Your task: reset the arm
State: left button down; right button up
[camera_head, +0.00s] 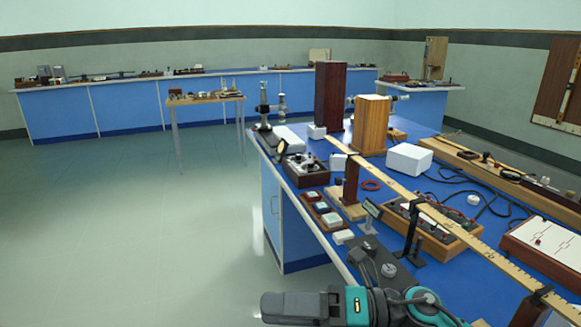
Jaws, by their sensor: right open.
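My right arm, teal and dark grey, comes in along the bottom edge of the head view. Its right gripper (268,307) points left, at the near left side of the blue bench (306,242). The gripper is open, and nothing shows between its fingers, though they are seen side-on and dark. It appears apart from the objects on the bench. My left gripper is not in view.
A long wooden ruler (437,213) on stands crosses the bench. Near the arm are a grey instrument (378,262) and a row of small boxes (321,209). A small table (205,100) stands farther back. The floor (110,230) at left is clear.

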jog(key=w+d+f+m+t+h, duration=0.2)
jog(key=d+f+m+t+h, duration=0.15)
jog(key=m+t, duration=0.65)
jog(key=w+d+f+m+t+h, duration=0.25)
jog(key=d+m+t, duration=0.35)
jog(key=m, duration=0.8)
jog(key=s+d+f+m+g+h, duration=0.1)
jog(key=s+d+f+m+h, duration=0.2)
jog(key=f, duration=0.4)
jog(key=s+d+f+m+g+h, duration=0.2)
jog(key=s+d+f+m+h, duration=0.1)
jog(key=f+m, duration=0.4)
jog(key=s+d+f+m+g+h, duration=0.2)
jog(key=s+d+f+m+h, duration=0.1)
jog(key=s+f+m+h, duration=0.1)
notch_tip(320, 180, down, 3)
jog(key=shift+s+d+m+h, duration=0.15)
jog(key=shift+s+m+h, duration=0.3)
jog(key=shift+s, duration=0.8)
